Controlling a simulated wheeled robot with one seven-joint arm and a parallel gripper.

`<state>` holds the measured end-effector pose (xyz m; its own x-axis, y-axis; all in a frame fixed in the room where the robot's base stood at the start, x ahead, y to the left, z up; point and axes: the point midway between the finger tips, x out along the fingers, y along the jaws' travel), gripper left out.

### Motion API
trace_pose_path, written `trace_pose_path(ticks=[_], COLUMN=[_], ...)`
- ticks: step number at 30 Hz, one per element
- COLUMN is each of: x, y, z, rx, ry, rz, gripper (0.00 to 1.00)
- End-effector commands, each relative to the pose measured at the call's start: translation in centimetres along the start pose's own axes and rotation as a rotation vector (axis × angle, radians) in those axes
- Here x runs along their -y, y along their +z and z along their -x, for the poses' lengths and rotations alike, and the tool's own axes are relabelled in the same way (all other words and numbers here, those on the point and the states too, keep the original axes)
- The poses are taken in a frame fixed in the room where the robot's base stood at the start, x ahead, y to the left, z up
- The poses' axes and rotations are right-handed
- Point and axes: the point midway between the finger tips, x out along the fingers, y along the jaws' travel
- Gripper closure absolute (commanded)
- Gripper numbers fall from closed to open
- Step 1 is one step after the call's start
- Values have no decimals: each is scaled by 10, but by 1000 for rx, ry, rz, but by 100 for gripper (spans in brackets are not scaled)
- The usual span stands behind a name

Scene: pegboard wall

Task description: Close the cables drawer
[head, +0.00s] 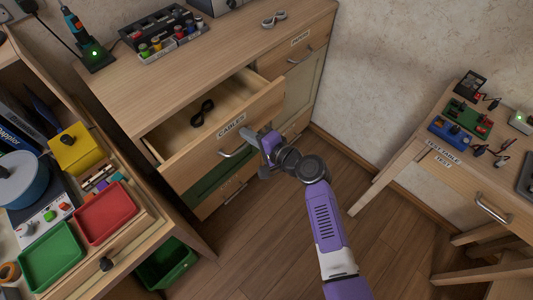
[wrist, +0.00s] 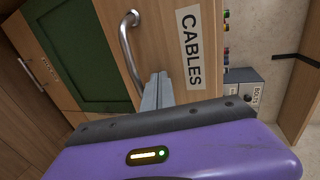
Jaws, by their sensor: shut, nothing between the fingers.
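The cables drawer (head: 262,112) is pulled open from the wooden cabinet, and its front carries the label "CABLES". A dark coiled cable (head: 202,113) lies inside it. In the wrist view the drawer front (wrist: 165,40) shows close up, with its curved metal handle (wrist: 128,52). The handle also shows in the head view (head: 240,150). My gripper (head: 262,138) is shut and empty at the drawer front, right of the handle. In the wrist view its fingers (wrist: 157,90) point at the front beside the handle; I cannot tell whether they touch it.
The cabinet top (head: 230,45) holds a tool rack (head: 160,30) and several small jars. A left bench carries a red tray (head: 105,213) and a green tray (head: 53,255). A test table (head: 450,165) stands at the right. The floor (head: 270,240) between is clear.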

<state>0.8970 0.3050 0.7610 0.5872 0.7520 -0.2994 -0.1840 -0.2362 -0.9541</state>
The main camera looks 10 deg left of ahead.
Motion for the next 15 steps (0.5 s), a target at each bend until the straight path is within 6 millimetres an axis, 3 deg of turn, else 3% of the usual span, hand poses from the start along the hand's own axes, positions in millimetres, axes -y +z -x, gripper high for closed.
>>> trace_pose_path(ticks=[1,6,15], x=[0,13,30], y=[1,0,0], z=[-17,-58,-108], rx=[3,2,1], ry=[-2,-3,-1], rz=[5,4,2], gripper=[100,100,100])
